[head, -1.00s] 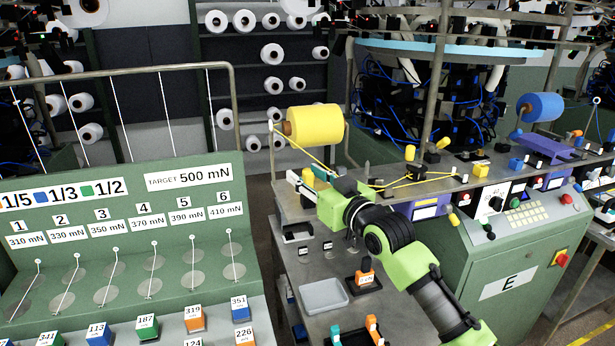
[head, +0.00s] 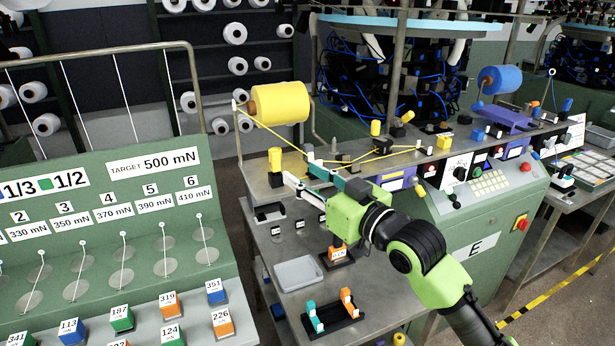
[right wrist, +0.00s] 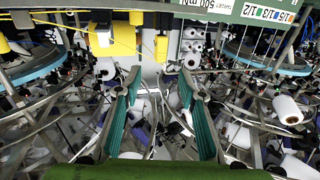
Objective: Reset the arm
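My right gripper (head: 299,167) is over the grey worktop by the machine with the E label, its arm coming in from the lower right. Its two fingers are apart. In the right wrist view the gripper (right wrist: 160,80) shows two teal finger pads with a gap and nothing held between them. A small yellow cylinder (head: 275,160) stands upright just left of the fingertips, apart from them in the picture. A yellow yarn cone (head: 280,103) is behind, its yarn running past the gripper. My left gripper is not in view.
A grey tray (head: 299,273), an orange block on a black base (head: 338,255) and a black holder with teal and orange pegs (head: 335,318) lie on the worktop below the gripper. A green tension panel (head: 110,215) stands left. A control box (head: 485,215) stands right.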

